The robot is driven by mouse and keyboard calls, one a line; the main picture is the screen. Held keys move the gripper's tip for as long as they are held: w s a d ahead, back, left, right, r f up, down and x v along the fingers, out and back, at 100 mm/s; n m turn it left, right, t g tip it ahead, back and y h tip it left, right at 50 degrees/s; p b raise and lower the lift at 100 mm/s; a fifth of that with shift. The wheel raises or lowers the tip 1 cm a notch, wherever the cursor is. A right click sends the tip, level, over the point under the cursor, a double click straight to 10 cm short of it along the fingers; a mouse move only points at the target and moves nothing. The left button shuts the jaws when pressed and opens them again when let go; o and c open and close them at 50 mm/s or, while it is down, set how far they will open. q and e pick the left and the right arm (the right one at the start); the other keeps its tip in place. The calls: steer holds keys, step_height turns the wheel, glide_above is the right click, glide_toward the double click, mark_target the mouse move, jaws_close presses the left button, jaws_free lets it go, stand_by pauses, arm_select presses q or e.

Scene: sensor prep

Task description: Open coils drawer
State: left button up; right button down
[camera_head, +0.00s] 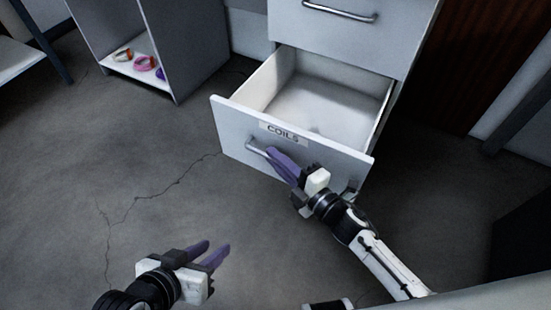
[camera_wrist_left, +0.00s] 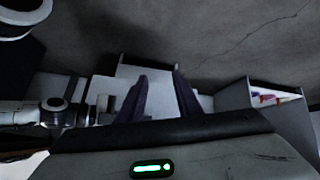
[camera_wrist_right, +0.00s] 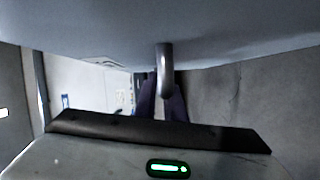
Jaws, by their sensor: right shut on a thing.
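The coils drawer (camera_head: 236,130) is pulled out of the white cabinet in the head view, and its inside looks empty. Its front carries a label reading COILS (camera_head: 284,132) and a metal bar handle (camera_head: 256,148). My right gripper (camera_head: 279,160) is at the drawer front with its purple fingers shut on the handle. In the right wrist view the handle (camera_wrist_right: 165,70) stands between the fingers. My left gripper (camera_head: 215,251) is open and empty, above the floor at the lower left, apart from the drawer.
Another drawer (camera_head: 330,35) above is closed, with its own handle (camera_head: 340,11). An open shelf unit (camera_head: 180,50) at the back left holds several coloured rings (camera_head: 144,63). Cracked bare floor (camera_head: 90,150) lies free to the left of the drawer.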

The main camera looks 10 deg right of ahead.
arm_select(q)
steer(key=shift+w+r, duration=0.15)
arm_select(e)
steer(key=c, duration=1.8)
jaws_free()
steer(key=shift+d, duration=0.1)
steer(key=shift+c, duration=0.2)
